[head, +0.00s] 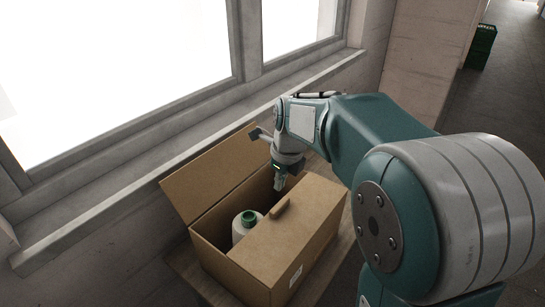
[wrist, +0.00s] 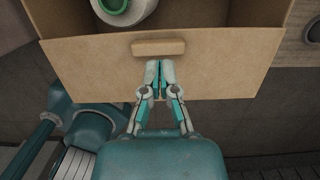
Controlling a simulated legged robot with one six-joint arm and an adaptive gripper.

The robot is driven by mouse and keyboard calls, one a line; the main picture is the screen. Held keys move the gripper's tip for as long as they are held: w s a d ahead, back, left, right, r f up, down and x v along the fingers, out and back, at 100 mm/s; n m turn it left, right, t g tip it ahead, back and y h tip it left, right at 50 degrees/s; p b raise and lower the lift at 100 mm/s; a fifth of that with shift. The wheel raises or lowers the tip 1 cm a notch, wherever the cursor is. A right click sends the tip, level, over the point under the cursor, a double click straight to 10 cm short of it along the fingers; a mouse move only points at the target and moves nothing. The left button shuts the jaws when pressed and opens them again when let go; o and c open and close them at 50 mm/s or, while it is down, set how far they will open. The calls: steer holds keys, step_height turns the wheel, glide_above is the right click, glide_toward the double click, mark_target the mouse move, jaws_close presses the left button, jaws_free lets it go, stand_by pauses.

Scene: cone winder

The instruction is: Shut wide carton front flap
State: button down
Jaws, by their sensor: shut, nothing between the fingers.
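The wide brown carton (head: 216,257) stands open along its window side. Its front flap (head: 286,238) lies over the near half, roughly level; its exact tilt is hard to judge. The flap bears a tan grip bar (head: 280,207) by its inner edge. In the wrist view the flap (wrist: 100,66) and grip bar (wrist: 158,48) face me. My gripper (head: 281,187) points down by the bar. Its fingers (wrist: 161,66) are together and empty, just below the bar in the wrist view. I cannot tell whether they touch the flap.
The opposite flap (head: 208,178) stands raised beside the window ledge (head: 110,180). The carton rests on a wooden surface (head: 187,273). A green crate (head: 481,46) is far off.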

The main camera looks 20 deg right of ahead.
step_height(320, 180, up, 10)
steer(key=s+a+n, duration=0.1)
steer(key=a, duration=0.1)
steer(key=s+f+n+t, duration=0.2)
steer(key=s+n, duration=0.8)
steer(key=n, duration=0.4)
steer(key=s+f+n+t+h, duration=0.1)
steer(key=s+f+n+t, duration=0.1)
steer(key=s+n, duration=0.8)
steer(key=f+n, duration=0.1)
steer(key=n, duration=0.2)
steer(key=shift+s+a+f+n, duration=0.25)
steer(key=shift+s+f+n, duration=0.05)
steer(key=shift+n, duration=0.1)
